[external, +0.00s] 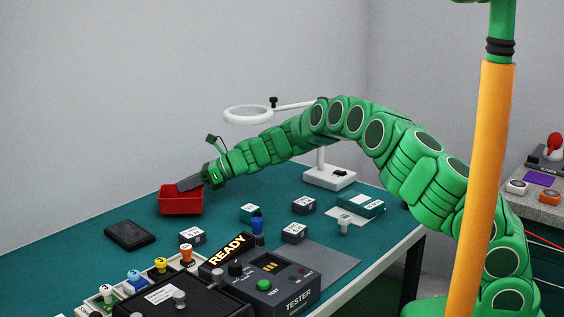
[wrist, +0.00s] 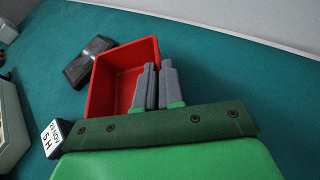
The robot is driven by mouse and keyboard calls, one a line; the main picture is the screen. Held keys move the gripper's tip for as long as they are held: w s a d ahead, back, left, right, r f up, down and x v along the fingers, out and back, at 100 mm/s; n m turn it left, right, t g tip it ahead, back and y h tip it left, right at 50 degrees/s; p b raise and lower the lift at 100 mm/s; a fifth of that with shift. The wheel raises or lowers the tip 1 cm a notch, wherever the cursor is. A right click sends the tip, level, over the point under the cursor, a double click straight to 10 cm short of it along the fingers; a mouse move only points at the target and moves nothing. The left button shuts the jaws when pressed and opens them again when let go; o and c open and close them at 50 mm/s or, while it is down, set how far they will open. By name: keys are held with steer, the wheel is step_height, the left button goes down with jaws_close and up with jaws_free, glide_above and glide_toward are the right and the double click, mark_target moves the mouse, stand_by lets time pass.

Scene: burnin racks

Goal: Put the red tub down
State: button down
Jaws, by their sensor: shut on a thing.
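The red tub (external: 181,204) is at the back left of the green table, upright and open at the top. In the wrist view the red tub (wrist: 103,92) looks empty where its inside shows. My gripper (external: 189,184) reaches it from the right. In the wrist view my gripper's grey fingers (wrist: 158,84) are close together, shut on the tub's right wall. The fingers hide part of that wall. The tub's base is at or just above the table top; I cannot tell whether it touches.
A black flat box (external: 130,235) lies just in front of the tub; in the wrist view it is beside the tub's far left corner. Small labelled blocks (external: 192,235), a tester (external: 272,283) and a magnifier lamp (external: 330,177) stand to the right. Bare green table lies left of the box.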

steer(key=shift+f, duration=0.8)
steer(key=shift+f, duration=0.15)
steer(key=c, duration=1.3)
jaws_free()
steer(key=shift+o, duration=0.2)
steer(key=shift+d+r, duration=0.1)
steer(key=shift+r, duration=0.1)
steer(key=shift+v, duration=5.9)
